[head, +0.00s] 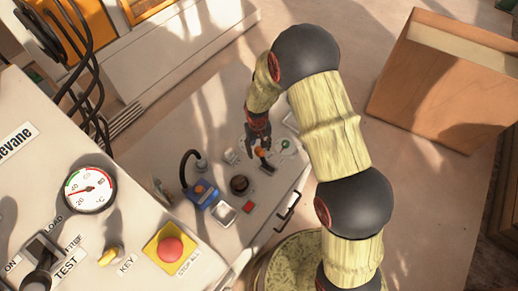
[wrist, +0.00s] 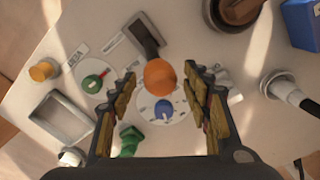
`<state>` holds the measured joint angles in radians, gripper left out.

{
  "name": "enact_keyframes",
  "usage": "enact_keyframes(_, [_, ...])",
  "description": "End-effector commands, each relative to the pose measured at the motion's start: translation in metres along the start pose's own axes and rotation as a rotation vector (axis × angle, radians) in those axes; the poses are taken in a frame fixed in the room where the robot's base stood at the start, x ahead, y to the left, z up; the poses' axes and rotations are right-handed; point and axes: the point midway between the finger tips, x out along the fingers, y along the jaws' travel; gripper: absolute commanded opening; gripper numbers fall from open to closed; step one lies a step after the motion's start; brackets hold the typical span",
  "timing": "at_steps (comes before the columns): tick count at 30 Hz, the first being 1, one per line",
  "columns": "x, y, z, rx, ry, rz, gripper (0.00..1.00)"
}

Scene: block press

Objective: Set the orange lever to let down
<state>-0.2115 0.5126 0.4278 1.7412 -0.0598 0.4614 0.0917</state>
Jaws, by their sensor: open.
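The orange lever ends in a round orange knob (wrist: 159,75), seen in the wrist view just above the middle. Behind the knob is a grey plate with a dark slot or shaft (wrist: 144,36). A small label beside the plate is too small to read. My gripper (wrist: 161,82) is open, with one finger on each side of the knob in the picture. I cannot tell whether either finger touches it. In the head view my gripper (head: 256,142) points down at the panel, with the orange knob (head: 261,152) at its tips.
Close around the lever are a blue knob (wrist: 163,109), a green knob (wrist: 92,83), a green part (wrist: 130,141) and a grey frame (wrist: 62,118).

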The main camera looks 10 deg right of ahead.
Motion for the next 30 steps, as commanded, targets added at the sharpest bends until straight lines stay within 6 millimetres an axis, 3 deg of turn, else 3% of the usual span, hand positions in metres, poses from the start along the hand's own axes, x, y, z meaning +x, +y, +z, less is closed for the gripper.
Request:
enact_keyframes(5, [-0.0003,0.0000,0.0000,0.000,0.000,0.000,0.48])
enact_keyframes(30, [-0.0004,0.0000,0.0002,0.000,0.000,0.000,0.01])
